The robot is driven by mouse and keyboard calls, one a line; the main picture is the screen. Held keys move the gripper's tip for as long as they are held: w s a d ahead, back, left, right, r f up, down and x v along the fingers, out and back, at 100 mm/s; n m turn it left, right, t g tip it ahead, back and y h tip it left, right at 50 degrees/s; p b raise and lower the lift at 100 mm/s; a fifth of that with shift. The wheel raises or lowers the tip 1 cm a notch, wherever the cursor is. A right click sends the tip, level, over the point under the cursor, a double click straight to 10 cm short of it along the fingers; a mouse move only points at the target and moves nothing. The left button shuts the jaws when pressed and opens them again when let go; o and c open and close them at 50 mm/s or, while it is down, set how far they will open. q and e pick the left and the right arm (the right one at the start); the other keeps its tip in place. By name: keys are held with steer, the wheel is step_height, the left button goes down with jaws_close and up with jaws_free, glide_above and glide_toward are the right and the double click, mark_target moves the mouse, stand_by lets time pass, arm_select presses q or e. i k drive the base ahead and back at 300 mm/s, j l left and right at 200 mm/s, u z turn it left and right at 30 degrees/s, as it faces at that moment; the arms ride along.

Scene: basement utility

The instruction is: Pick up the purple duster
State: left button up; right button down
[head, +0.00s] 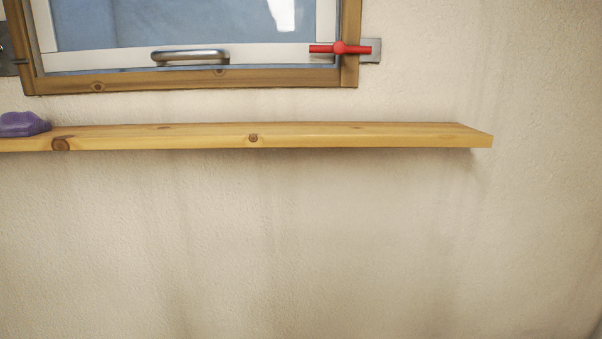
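The purple duster (22,124) sits on a wooden shelf (320,137) at the left edge of the head view. Its left side is cut off by the picture edge. It rests on top of the shelf board. Neither of my grippers shows in the head view.
The shelf is bare to the right of the duster and ends at the right. Above it is a wood-framed window (225,80) with a metal handle (190,57) and a red latch (340,48). The plaster wall (300,240) below is clear.

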mark_target(28, 123)
steer(key=u, duration=1.4)
